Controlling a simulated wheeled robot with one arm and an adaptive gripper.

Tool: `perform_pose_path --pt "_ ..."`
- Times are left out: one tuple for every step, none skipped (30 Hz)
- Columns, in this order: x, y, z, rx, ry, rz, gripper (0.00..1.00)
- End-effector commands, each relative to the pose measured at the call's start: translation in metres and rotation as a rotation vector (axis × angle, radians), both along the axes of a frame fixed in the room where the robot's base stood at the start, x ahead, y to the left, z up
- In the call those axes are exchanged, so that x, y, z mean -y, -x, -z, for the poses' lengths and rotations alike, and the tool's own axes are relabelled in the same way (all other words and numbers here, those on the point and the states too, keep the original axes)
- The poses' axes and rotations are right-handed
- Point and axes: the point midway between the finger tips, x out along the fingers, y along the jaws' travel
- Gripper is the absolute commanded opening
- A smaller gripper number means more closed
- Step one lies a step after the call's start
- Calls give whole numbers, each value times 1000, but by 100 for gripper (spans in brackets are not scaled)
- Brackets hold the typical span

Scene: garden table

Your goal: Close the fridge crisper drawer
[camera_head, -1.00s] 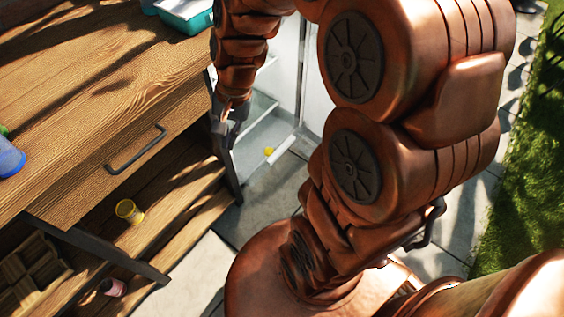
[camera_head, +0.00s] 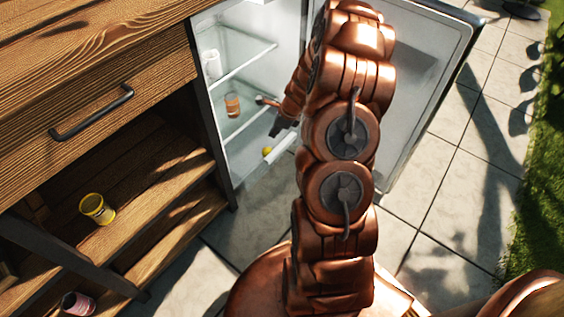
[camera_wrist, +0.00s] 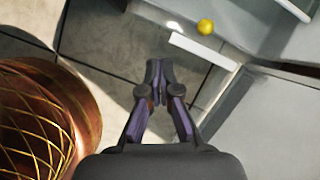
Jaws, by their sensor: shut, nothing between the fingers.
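The fridge (camera_head: 245,48) stands open beside the wooden cabinet. Low in it, the crisper drawer shows a pale front (camera_head: 284,148) standing out from the fridge, with a small yellow ball-like item (camera_head: 267,151) inside. In the wrist view the drawer's white front edge (camera_wrist: 204,51) is right of and beyond my fingertips, and the yellow item (camera_wrist: 205,26) is behind it. My gripper (camera_wrist: 159,66) is shut and empty, over the paving outside the drawer. In the head view my gripper (camera_head: 283,127) is near the drawer front, partly hidden by my arm; I see no clear contact.
The open fridge door (camera_head: 425,75) is to the right of my arm. The wooden cabinet (camera_head: 100,85) is at left, with a yellow tin (camera_head: 97,208) below. Paving (camera_head: 470,180) is clear at right.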

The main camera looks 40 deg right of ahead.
Motion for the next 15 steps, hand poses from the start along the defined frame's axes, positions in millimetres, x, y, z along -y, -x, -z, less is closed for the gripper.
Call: perform_pose_path --pt "16 5 36 -16 -14 77 0" --pt "25 7 48 -22 -20 123 0" --pt "37 9 64 -30 -27 181 0" --pt "45 12 75 -36 -29 222 0" --pt "53 14 85 -40 -32 258 0" --pt "62 17 96 -45 -35 302 0" --pt "68 19 103 -49 -38 332 0" --pt "72 21 109 -52 -40 357 0" --pt "77 23 116 -57 -43 383 0" --pt "80 25 121 -61 -45 400 0" --pt "83 26 124 -63 -46 413 0" --pt "85 28 128 -65 -47 427 0" --pt "87 28 130 -65 -48 434 0" --pt "88 28 132 -66 -48 440 0" --pt "88 28 134 -67 -48 444 0"
